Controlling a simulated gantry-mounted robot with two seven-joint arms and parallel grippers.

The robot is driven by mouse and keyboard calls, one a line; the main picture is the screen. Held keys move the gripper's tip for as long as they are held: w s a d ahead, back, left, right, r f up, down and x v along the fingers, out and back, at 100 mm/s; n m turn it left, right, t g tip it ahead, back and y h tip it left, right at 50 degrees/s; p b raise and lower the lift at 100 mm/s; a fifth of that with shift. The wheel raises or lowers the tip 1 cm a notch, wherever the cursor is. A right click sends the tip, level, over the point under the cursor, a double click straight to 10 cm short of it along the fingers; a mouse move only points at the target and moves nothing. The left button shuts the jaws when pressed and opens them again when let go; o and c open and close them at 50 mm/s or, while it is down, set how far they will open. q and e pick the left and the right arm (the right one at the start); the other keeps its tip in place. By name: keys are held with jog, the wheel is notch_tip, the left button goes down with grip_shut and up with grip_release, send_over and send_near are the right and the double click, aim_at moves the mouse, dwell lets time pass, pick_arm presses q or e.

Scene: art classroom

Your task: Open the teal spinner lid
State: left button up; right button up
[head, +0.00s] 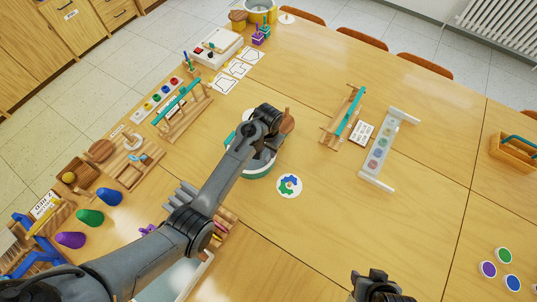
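The teal spinner (262,173) is a round white and teal tub on the middle of the table. My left arm crosses over it and hides most of its top, so I cannot tell how its lid sits. My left gripper (284,124) is at the spinner's far right side, right by a brown wooden piece (288,119). Whether its fingers are closed on that piece is hidden. My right gripper (376,284) is low at the bottom edge, well away from the spinner, and only partly in view.
A white disc with a coloured pattern (289,186) lies just right of the spinner. A wooden rack with a teal bar (349,112) and a white paint stand (382,150) stand further right. Wooden trays and coloured cones (90,217) crowd the left. The table's right middle is clear.

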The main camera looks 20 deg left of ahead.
aim_at(268, 157)
pick_arm(q)
jog(key=shift+w+f+b, duration=0.1)
jog(key=shift+f+b, duration=0.25)
jog(key=shift+f, duration=2.3)
grip_shut()
